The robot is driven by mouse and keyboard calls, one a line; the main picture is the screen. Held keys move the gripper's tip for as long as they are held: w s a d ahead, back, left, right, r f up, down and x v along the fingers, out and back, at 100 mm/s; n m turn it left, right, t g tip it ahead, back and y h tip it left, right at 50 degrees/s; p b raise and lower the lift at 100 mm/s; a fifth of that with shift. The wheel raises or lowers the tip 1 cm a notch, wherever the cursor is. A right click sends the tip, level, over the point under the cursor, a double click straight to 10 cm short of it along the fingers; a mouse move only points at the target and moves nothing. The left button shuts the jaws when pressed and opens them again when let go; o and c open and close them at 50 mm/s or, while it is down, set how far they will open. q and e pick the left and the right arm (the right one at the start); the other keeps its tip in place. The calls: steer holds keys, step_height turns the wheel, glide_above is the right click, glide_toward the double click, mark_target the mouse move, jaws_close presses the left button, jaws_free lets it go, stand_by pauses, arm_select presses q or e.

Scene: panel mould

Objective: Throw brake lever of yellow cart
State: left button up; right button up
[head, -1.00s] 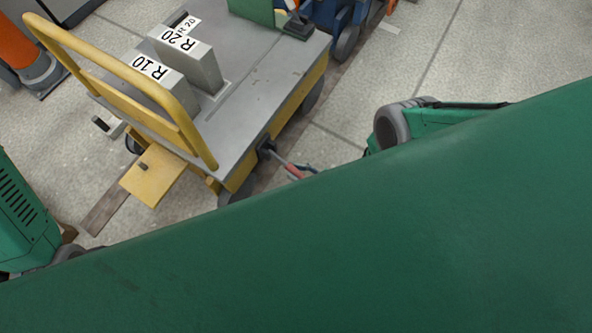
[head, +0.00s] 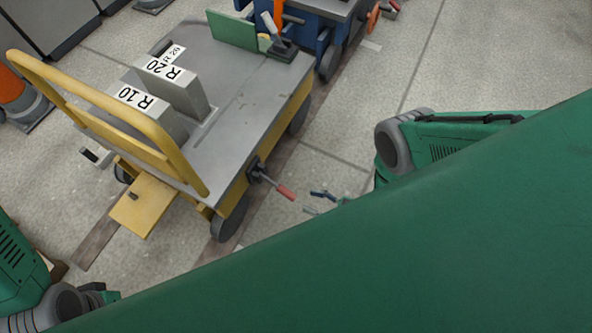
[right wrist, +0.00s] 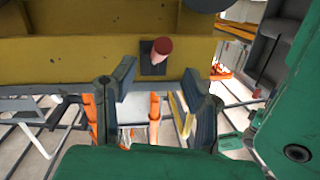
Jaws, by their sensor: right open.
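The yellow cart (head: 225,120) with a grey deck stands left of centre in the head view. Its brake lever (head: 285,192) sticks out from the side near the front wheel, with a red grip on a thin grey rod. My right gripper (head: 318,203) is open and empty, just right of the red grip and apart from it. In the right wrist view the lever's red end (right wrist: 161,47) shows end-on against the yellow side, beyond and between the open fingers (right wrist: 163,88). Part of my left arm shows at lower left, but its gripper is out of view.
Grey blocks (head: 150,110) marked R 10 and R 20 stand on the deck behind the yellow push handle (head: 105,125). A blue cart (head: 320,30) is behind. The floor (head: 420,60) to the right is mostly clear. My green body covers the lower right.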

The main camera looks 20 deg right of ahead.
steer(key=shift+v, duration=2.15)
steer(key=shift+f, duration=0.1)
steer(key=w+d+r+m+g+h, duration=0.1)
steer(key=w+r+m+g+h, duration=0.35)
steer(key=h, duration=0.25)
steer(key=s+d+r+m+g+h, duration=0.1)
steer(key=s+d+r+g+h, duration=0.15)
steer(key=s+r, duration=0.4)
steer(key=s+d+r+m+g+h, duration=0.1)
steer(key=s+d+r+g+h, duration=0.15)
steer(key=s+r+g, duration=0.35)
step_height(320, 180, up, 20)
steer(key=t+p, duration=0.1)
steer(key=p, duration=1.7)
steer(key=shift+d+f+t, duration=0.2)
steer(key=shift+d+t, duration=0.2)
steer(key=shift+d, duration=0.05)
steer(key=shift+f, duration=0.1)
